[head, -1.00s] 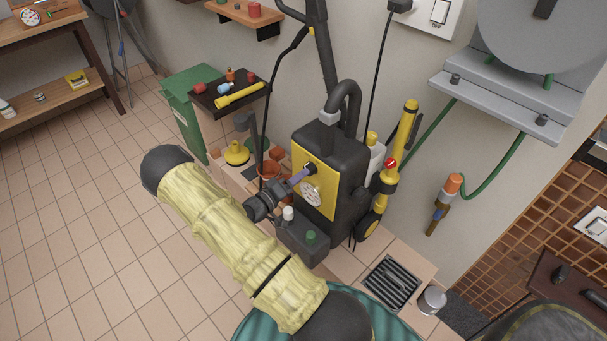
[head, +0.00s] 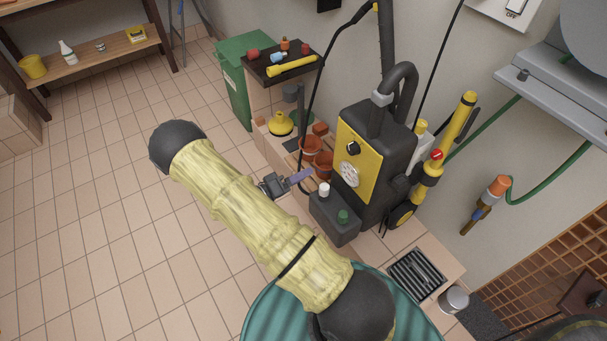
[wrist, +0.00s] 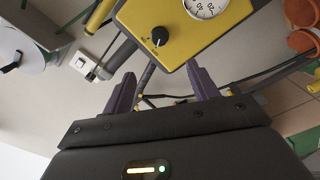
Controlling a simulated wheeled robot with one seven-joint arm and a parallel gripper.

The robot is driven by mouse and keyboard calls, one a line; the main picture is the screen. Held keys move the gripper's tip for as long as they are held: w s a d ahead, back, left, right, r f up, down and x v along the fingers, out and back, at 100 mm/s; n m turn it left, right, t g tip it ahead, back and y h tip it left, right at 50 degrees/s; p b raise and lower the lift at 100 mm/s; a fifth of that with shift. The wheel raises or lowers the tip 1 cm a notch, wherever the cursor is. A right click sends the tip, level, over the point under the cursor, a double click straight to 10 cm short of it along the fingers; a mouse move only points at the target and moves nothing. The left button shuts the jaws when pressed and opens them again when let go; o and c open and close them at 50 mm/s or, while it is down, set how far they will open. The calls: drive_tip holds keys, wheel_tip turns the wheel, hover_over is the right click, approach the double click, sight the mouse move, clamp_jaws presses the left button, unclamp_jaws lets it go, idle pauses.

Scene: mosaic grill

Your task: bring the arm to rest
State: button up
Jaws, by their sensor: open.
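My gripper (head: 300,177) shows in the head view past my yellow-sleeved arm, to the left of the black and yellow machine (head: 375,150). In the wrist view my gripper (wrist: 160,92) has its two purple fingers spread apart with nothing between them. Beyond the fingers is the machine's yellow panel (wrist: 185,42), with a black knob (wrist: 159,36) and a round white gauge (wrist: 205,6). The fingers look apart from the panel. In the head view the knob (head: 353,148) and gauge (head: 348,175) are both uncovered.
Terracotta pots (head: 311,147) stand close behind my gripper. A green bin (head: 236,75) and a tool shelf (head: 262,72) stand farther back. The tiled floor (head: 95,200) at left is open.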

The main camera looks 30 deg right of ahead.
idle(0.5)
drive_tip(key=w+a+r+t+y, duration=0.3)
drive_tip(key=w+a+t+y, duration=0.15)
drive_tip(key=w+y, duration=0.4)
drive_tip(key=s+a+r+n+y, duration=0.2)
drive_tip(key=a+r+y, duration=0.4)
drive_tip(key=y, duration=0.1)
drive_tip(key=s+r+n+g+y, duration=0.1)
drive_tip(key=s+r, duration=0.2)
drive_tip(key=s, duration=0.3)
drive_tip(key=s+a+r+n+g+y, duration=0.1)
drive_tip(key=s+r, duration=0.2)
drive_tip(key=s, duration=0.3)
drive_tip(key=s+r+n+g+y, duration=0.1)
drive_tip(key=s+r+g, duration=0.15)
drive_tip(key=s, duration=0.35)
wheel_tip(320, 180, up, 19)
drive_tip(key=t+p, duration=0.1)
drive_tip(key=p, duration=1.8)
drive_tip(key=shift+w+a, duration=0.15)
drive_tip(key=shift+a, duration=0.05)
drive_tip(key=shift+d+h, duration=0.15)
drive_tip(key=shift+h, duration=0.1)
